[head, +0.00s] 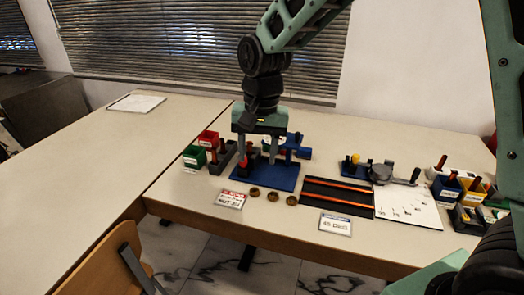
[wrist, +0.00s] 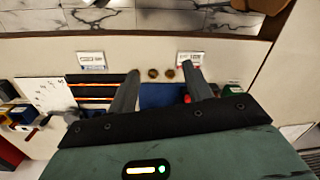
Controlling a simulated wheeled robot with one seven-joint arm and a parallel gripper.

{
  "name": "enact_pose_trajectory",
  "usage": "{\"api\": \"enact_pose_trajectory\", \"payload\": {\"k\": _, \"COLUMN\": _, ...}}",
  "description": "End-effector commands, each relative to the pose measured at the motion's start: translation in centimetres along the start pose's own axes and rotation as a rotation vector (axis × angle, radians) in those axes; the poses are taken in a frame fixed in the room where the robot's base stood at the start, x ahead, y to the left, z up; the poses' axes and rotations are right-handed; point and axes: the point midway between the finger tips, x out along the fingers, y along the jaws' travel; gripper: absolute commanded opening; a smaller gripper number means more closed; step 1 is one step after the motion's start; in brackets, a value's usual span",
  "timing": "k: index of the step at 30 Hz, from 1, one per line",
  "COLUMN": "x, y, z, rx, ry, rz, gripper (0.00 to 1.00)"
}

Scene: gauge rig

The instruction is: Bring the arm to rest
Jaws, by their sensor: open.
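My gripper (head: 257,158) hangs down over the blue base plate (head: 283,178) of the rig in the head view, partly hiding the parts behind it. In the wrist view my gripper (wrist: 161,72) has its two fingers spread wide with nothing between them. The blue plate (wrist: 161,95) shows below and between the fingers there. My arm reaches in from the upper right of the head view, bent at the elbow, with the gripper pointing down. Whether the fingers touch any rig part is hard to tell.
Red (head: 208,138) and green (head: 194,155) bins stand left of the plate. Several brown rings (head: 272,196) and a "45 DEG" sign (head: 335,224) lie in front. A black mat with orange strips (head: 337,191), a white sheet (head: 408,206) and more bins lie right. The left table is mostly clear.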

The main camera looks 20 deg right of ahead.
Motion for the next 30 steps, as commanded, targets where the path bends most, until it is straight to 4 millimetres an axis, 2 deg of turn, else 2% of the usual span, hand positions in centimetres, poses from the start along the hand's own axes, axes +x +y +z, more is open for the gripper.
{"api": "enact_pose_trajectory", "payload": {"k": 8, "x": 0.0, "y": 0.0, "z": 0.0, "rx": 0.0, "ry": 0.0, "rz": 0.0, "gripper": 0.5}}
{"api": "enact_pose_trajectory", "payload": {"k": 10, "x": -0.2, "y": -0.1, "z": 1.1, "rx": -0.037, "ry": -0.003, "rz": -0.003, "gripper": 0.5}}
{"api": "enact_pose_trajectory", "payload": {"k": 11, "x": -0.4, "y": -0.1, "z": 1.9, "rx": -0.067, "ry": -0.005, "rz": -0.004, "gripper": 0.5}}
{"api": "enact_pose_trajectory", "payload": {"k": 14, "x": -1.1, "y": 0.1, "z": 6.4, "rx": -0.238, "ry": -0.011, "rz": -0.013, "gripper": 0.5}}
{"api": "enact_pose_trajectory", "payload": {"k": 16, "x": -1.5, "y": 0.7, "z": 10.4, "rx": -0.403, "ry": -0.015, "rz": -0.016, "gripper": 0.5}}
{"api": "enact_pose_trajectory", "payload": {"k": 18, "x": -1.6, "y": 1.8, "z": 14.3, "rx": -0.569, "ry": -0.015, "rz": -0.015, "gripper": 0.5}}
{"api": "enact_pose_trajectory", "payload": {"k": 21, "x": -1.5, "y": 3.8, "z": 18.8, "rx": -0.78, "ry": -0.011, "rz": -0.004, "gripper": 0.5}}
{"api": "enact_pose_trajectory", "payload": {"k": 25, "x": -1.0, "y": 6.2, "z": 22.2, "rx": -0.966, "ry": -0.007, "rz": 0.015, "gripper": 0.5}}
{"api": "enact_pose_trajectory", "payload": {"k": 30, "x": -0.8, "y": 7.3, "z": 23.5, "rx": -1.049, "ry": -0.005, "rz": 0.024, "gripper": 0.5}}
